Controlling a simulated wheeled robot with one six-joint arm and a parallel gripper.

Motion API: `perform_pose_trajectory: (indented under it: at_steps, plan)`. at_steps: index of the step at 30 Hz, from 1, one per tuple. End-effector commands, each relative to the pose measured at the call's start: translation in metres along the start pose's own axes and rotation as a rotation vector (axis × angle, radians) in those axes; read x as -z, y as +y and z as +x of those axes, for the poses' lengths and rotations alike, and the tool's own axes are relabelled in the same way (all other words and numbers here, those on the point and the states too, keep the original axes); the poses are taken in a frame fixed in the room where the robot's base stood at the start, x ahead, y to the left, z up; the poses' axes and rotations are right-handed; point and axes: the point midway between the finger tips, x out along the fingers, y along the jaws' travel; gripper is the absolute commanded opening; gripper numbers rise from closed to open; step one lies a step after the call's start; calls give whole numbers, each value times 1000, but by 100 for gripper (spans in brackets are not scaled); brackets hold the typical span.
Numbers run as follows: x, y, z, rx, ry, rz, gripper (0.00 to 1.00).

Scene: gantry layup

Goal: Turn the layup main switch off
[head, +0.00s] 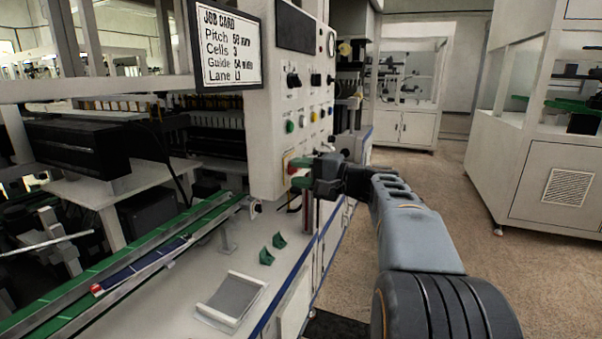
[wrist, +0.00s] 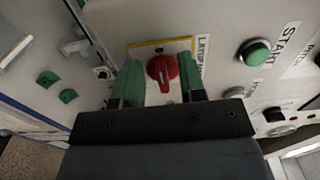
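The layup main switch (wrist: 163,72) is a red rotary knob on a plate with a yellow edge, beside a label that starts "LAYUP". In the wrist view my gripper (wrist: 160,80) has its two green fingers apart, one on each side of the red knob. I cannot tell whether they touch it. In the head view my gripper (head: 297,172) is at the lower part of the white control panel (head: 268,120), and a little red of the switch (head: 291,168) shows by its fingers.
A green START button (wrist: 254,53) and other buttons sit right of the switch in the wrist view. A job card (head: 228,48) hangs left of the panel. Two green brackets (head: 273,247) and a grey tray (head: 232,297) lie on the bench below. Open floor (head: 415,175) is at right.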

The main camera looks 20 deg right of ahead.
Motion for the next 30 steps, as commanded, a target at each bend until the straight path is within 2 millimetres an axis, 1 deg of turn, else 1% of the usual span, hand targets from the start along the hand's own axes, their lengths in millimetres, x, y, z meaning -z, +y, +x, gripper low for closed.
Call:
perform_pose_trajectory:
  at_steps: [7,11,14,21,24,30]
  plan:
    - [0,0,-2,0,1,1,37]
    - [1,-1,-15,0,3,1,37]
    - [1,-1,-33,0,6,-1,37]
    - [1,-1,-84,0,6,1,37]
    - [1,-1,-101,0,5,1,37]
    - [1,0,-127,0,3,0,37]
